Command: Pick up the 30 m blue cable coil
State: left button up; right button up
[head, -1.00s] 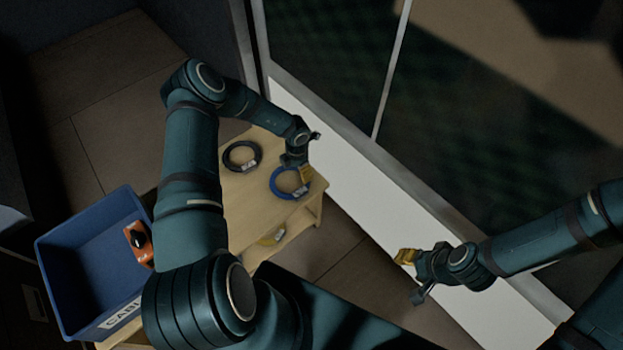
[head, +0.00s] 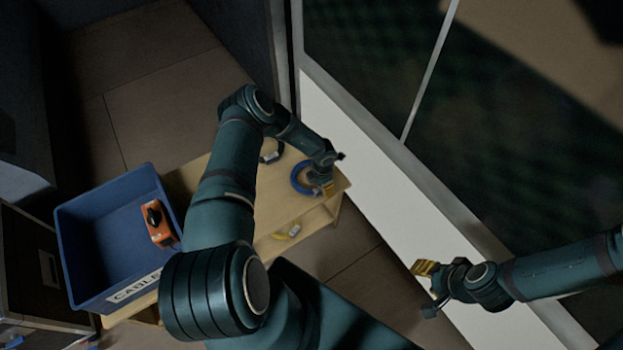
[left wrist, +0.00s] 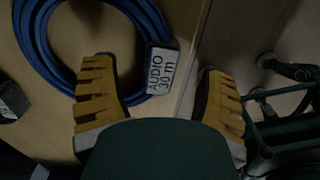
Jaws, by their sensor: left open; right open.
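The blue cable coil (head: 301,180) lies flat on the wooden shelf top, near its right end. In the left wrist view the blue coil (left wrist: 38,48) carries a white tag (left wrist: 162,70) reading "AUDIO 30 m". My left gripper (head: 322,188) is open over the coil's right side. In the left wrist view its two yellow fingers (left wrist: 158,95) stand apart, with the tag between and beyond them; they do not grip it. My right gripper (head: 428,284) is open and empty, well right of the shelf, in front of the white panel.
A black coil (head: 271,153) lies behind my left arm, partly hidden. A yellow coil (head: 287,233) sits on a lower level. A blue crate (head: 84,219) with an orange device (head: 159,224) stands at the left. A white wall panel (head: 372,178) borders the shelf's right side.

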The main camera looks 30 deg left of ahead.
pick_arm(q)
notch_tip(320, 180, down, 2)
jog(key=shift+f, duration=0.1)
grip_shut()
dwell(0.4)
